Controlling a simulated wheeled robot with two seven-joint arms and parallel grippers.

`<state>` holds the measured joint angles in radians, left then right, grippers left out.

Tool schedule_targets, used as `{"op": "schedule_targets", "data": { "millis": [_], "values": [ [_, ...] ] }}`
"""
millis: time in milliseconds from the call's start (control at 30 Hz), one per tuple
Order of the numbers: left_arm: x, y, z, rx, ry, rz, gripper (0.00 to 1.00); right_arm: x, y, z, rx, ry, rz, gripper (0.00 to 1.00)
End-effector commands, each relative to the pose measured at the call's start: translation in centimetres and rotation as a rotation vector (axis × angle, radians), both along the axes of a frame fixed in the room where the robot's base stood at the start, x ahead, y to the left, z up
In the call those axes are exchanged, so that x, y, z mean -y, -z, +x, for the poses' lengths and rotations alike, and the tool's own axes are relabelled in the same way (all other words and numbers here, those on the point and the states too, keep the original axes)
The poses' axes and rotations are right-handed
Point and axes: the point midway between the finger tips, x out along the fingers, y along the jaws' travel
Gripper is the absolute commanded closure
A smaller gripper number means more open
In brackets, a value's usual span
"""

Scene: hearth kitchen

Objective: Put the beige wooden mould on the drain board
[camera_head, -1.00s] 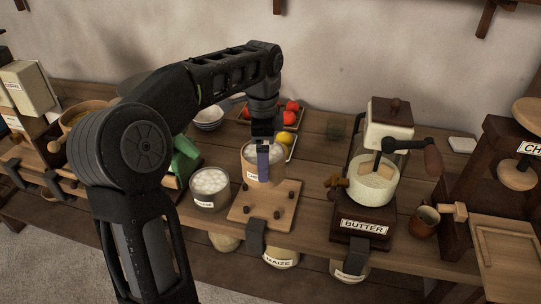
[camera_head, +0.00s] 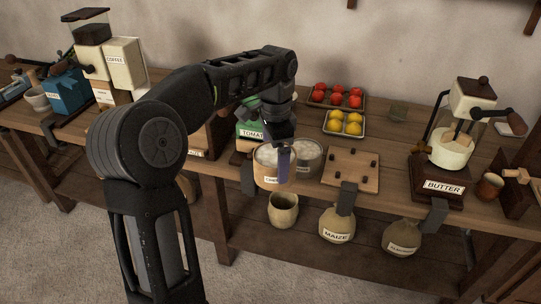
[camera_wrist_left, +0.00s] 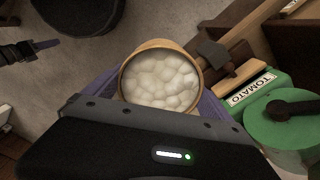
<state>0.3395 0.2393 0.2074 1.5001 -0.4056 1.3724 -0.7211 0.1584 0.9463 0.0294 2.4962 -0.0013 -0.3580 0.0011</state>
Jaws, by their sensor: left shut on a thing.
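The beige wooden mould (camera_head: 267,176), a round tub full of white curds with a label on its front, is held upright by my left gripper (camera_head: 283,168). In the left wrist view the mould (camera_wrist_left: 150,47) sits between the two purple fingers of that gripper (camera_wrist_left: 158,100), with floor beneath much of it. The drain board (camera_head: 343,179), a square wooden board with several dark pegs, lies on the bench to the right and looks empty. A dark part with a purple tip at the left wrist view's left edge looks like my right gripper (camera_wrist_left: 35,48); its jaws are unclear.
A greyer tub of curds (camera_head: 310,158) stands between the held mould and the drain board. The green tomato device (camera_head: 250,130) is behind on the left. Trays of red fruit (camera_head: 337,97) and yellow fruit (camera_head: 344,124) lie behind. The butter churn (camera_head: 446,172) stands right of the board.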

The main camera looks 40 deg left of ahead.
Motion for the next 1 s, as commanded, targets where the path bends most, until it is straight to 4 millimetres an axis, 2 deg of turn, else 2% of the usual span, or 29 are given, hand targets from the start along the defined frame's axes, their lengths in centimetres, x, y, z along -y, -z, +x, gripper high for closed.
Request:
{"op": "schedule_targets", "data": {
  "millis": [367, 467, 600, 700, 800, 1000],
  "values": [
    [3.6, 3.3, 2.0, -0.002, -0.364, -0.001, 0.78, 0.0, 0.0, 0.1, 0.001, 0.000, 0.000, 0.78],
    [5.7, 4.8, 2.7, -0.002, -0.481, -0.001, 0.78, 0.0, 0.0, 0.1, 0.001, 0.000, 0.000, 0.78],
    [10.4, 7.9, 3.3, -0.004, -0.627, -0.002, 0.78, 0.0, 0.0, 0.1, 0.001, 0.000, 0.000, 0.78],
    [13.6, 9.5, 3.4, -0.001, -0.660, -0.003, 0.78, 0.0, 0.0, 0.0, 0.001, 0.000, 0.000, 0.78],
    [15.4, 10.4, 3.2, 0.001, -0.659, -0.003, 0.78, 0.0, 0.0, 0.0, 0.001, 0.000, 0.000, 0.78],
    [16.5, 10.9, 3.1, 0.002, -0.656, -0.004, 0.78, 0.0, 0.0, 0.0, 0.001, 0.000, 0.000, 0.78]
  ]
}}
